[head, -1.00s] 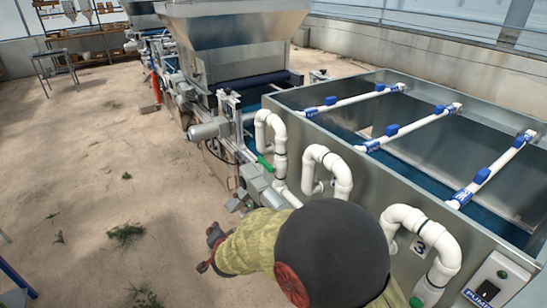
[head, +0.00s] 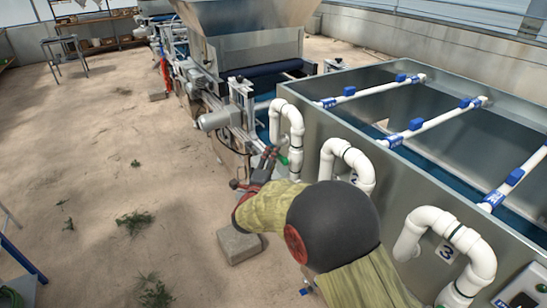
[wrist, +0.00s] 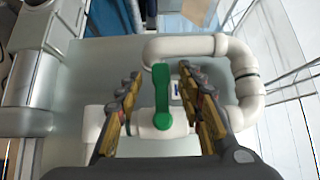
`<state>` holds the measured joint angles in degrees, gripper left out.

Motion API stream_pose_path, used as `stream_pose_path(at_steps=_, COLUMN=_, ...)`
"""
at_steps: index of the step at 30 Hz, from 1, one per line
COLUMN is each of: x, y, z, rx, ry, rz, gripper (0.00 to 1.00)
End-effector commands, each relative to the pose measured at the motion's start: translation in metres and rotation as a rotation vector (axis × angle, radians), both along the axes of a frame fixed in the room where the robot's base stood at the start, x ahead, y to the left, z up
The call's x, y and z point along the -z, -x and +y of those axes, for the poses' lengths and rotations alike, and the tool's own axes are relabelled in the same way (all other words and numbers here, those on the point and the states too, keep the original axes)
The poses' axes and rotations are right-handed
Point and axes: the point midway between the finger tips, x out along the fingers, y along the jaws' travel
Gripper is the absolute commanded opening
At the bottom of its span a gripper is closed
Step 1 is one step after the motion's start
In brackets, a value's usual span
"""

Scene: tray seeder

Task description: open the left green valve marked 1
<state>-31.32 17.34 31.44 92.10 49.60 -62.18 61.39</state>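The green valve handle (wrist: 161,92) sits on a white pipe in the wrist view, its lever pointing up the picture. My gripper (wrist: 160,74) is open, with one finger on each side of the lever and a visible gap to both. In the head view, a small part of the green handle (head: 283,160) shows beside my gripper (head: 268,165), at the pipe nearest the seeder. A small label (wrist: 175,90) is partly hidden behind the handle and right finger, so its number cannot be read.
White bent pipes (head: 347,160) run along the metal tank wall (head: 320,130); one farther right is marked 3 (head: 446,252). A grey motor (head: 218,118) juts out to the left. A block (head: 238,244) lies on the floor, which is mostly open to the left.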

Motion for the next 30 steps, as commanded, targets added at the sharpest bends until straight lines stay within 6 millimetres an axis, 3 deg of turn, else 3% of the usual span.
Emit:
stream_pose_path(at_steps=6, x=0.000, y=-0.020, z=-0.004, rx=-0.001, ry=0.001, rz=-0.001, gripper=0.38)
stream_pose_path(at_steps=15, x=-0.001, y=-0.022, z=-0.004, rx=-0.001, ry=0.002, rz=-0.001, gripper=0.38)
stream_pose_path(at_steps=30, x=-0.001, y=-0.022, z=-0.004, rx=-0.001, ry=0.002, rz=0.000, gripper=0.10)
